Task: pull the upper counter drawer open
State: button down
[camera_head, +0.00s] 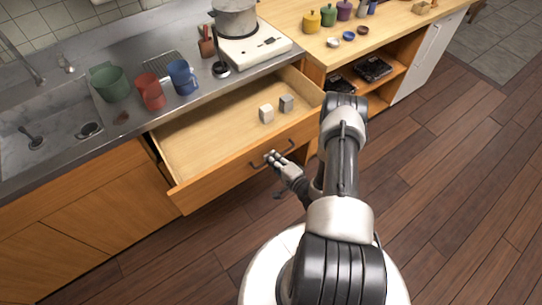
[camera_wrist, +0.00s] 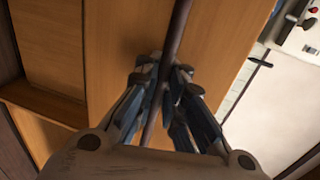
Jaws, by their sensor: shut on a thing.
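The upper counter drawer (camera_head: 190,150) stands pulled well out from under the counter, and its inside shows. Two small blocks, a white one (camera_head: 266,113) and a grey one (camera_head: 286,103), lie in it toward the right. My gripper (camera_head: 272,158) is at the drawer's front, at its dark bar handle (camera_head: 258,164). In the wrist view the fingers (camera_wrist: 162,75) are shut around the handle bar (camera_wrist: 175,40), which runs between them. The wooden drawer front (camera_wrist: 115,45) is behind the bar. Part of the handle is hidden by the fingers.
On the counter stand a green pot (camera_head: 109,83), a red mug (camera_head: 150,92), a blue mug (camera_head: 182,77) and a stove (camera_head: 252,46) with a steel pot (camera_head: 234,18). An open shelf (camera_head: 385,85) is at the right. The wooden floor (camera_head: 450,180) is clear at the right.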

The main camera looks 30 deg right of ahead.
jog(key=shift+r, duration=0.1)
jog(key=c, duration=2)
grip_release()
jog(key=v, duration=1.2)
